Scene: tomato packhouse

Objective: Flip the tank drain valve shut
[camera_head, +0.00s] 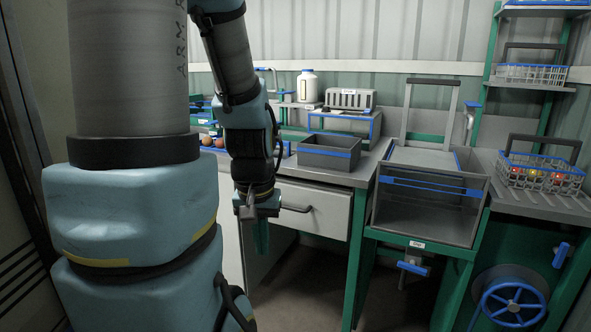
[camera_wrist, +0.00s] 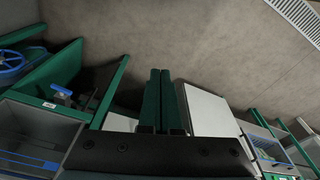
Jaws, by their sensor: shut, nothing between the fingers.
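The tank (camera_head: 428,222) is a grey, open-topped box with a clear-looking front and blue strips, on a green frame right of centre in the head view. The drain valve (camera_head: 413,268) hangs under its front edge, below a small white label. Its blue handle lies roughly crosswise, slightly tilted. In the wrist view the valve's blue handle (camera_wrist: 61,90) shows at the left, beside the tank (camera_wrist: 40,122). My gripper (camera_head: 262,250) points down in front of the drawer, well left of the valve and apart from it. Its green fingers (camera_wrist: 159,72) are together and empty.
A drawer with a dark handle (camera_head: 297,209) is close beside my gripper. A green table leg (camera_head: 356,255) stands between my gripper and the valve. A blue handwheel (camera_head: 513,303) and blue lever (camera_head: 562,254) are right of the tank. A grey bin (camera_head: 328,156) sits on the counter.

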